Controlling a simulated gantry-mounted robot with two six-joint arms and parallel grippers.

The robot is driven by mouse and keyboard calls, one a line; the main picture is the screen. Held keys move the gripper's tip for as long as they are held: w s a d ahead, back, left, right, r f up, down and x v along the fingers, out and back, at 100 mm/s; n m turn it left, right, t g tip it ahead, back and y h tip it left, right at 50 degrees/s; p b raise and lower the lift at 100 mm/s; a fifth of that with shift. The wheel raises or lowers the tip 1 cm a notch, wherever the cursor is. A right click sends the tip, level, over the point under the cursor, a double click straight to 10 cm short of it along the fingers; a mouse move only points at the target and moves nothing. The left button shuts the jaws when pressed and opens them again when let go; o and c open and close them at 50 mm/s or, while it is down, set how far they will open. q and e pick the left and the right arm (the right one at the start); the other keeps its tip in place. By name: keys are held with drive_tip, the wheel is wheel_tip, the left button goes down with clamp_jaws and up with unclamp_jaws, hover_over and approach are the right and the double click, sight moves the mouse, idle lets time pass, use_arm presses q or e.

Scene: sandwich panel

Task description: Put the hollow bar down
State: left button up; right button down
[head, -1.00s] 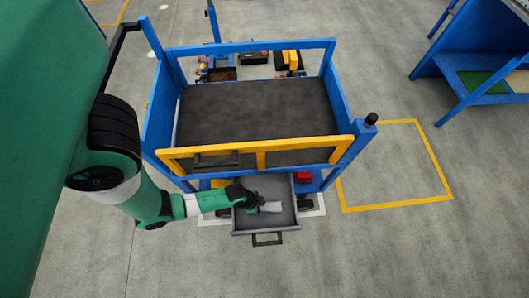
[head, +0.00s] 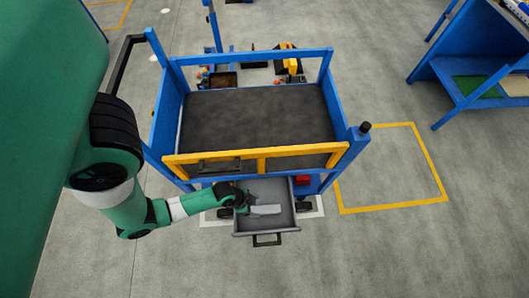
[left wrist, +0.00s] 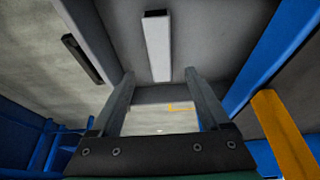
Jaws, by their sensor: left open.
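The hollow bar (head: 265,209) is a light grey bar lying in the open grey drawer (head: 275,189) under the blue cart. In the left wrist view, the bar (left wrist: 157,46) lies ahead of the fingertips, with a dark open end at its far end. My left gripper (head: 246,205) is over the left part of the drawer, just left of the bar. Its two fingers (left wrist: 160,74) are spread apart with nothing between them. My right gripper is not in view.
The blue cart (head: 168,105) with a dark top and a yellow front rail (head: 222,158) stands above the drawer. The drawer's black handle (head: 267,240) faces the front. A red item (head: 302,181) sits right of the drawer. The floor in front is clear.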

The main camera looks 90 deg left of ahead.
use_arm(q)
drive_tip(key=p+v, duration=0.1)
drive_tip(key=v, duration=0.3)
drive_tip(key=shift+w, duration=0.1)
drive_tip(key=shift+w, duration=0.1)
